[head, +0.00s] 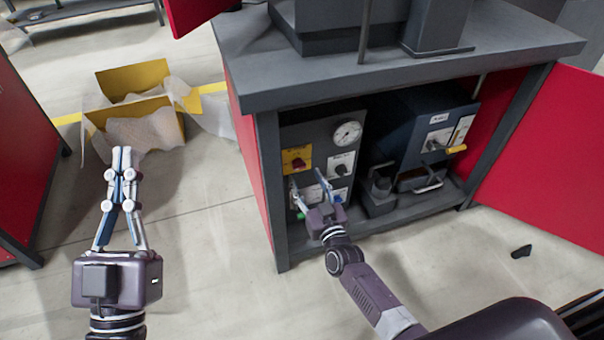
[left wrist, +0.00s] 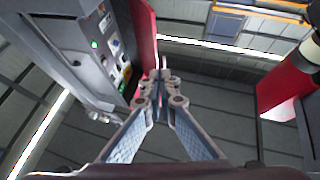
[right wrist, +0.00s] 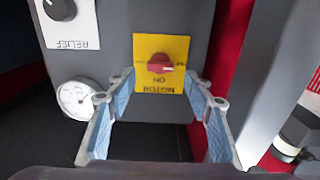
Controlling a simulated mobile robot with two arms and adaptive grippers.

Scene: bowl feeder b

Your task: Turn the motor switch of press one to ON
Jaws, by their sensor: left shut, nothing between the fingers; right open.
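The motor switch (head: 299,164) is a red knob on a yellow plate, on the grey panel (head: 319,133) inside the open cabinet. In the right wrist view the knob (right wrist: 160,64) appears upside down, with the words MOTOR and ON on the plate (right wrist: 176,45). Its grip bar looks roughly crosswise; which mark it points at is too small to tell. My right gripper (head: 306,179) is open in front of the panel, its fingers (right wrist: 161,88) spread on either side of the knob, apart from it. My left gripper (head: 122,152) is shut and empty, left of the cabinet.
A pressure gauge (head: 347,134) and a relief knob (head: 342,168) share the panel. A dark blue unit (head: 425,115) stands to its right. The open red door (head: 545,160) is at the right. A yellow box (head: 135,90) with wrapping lies on the floor behind my left gripper.

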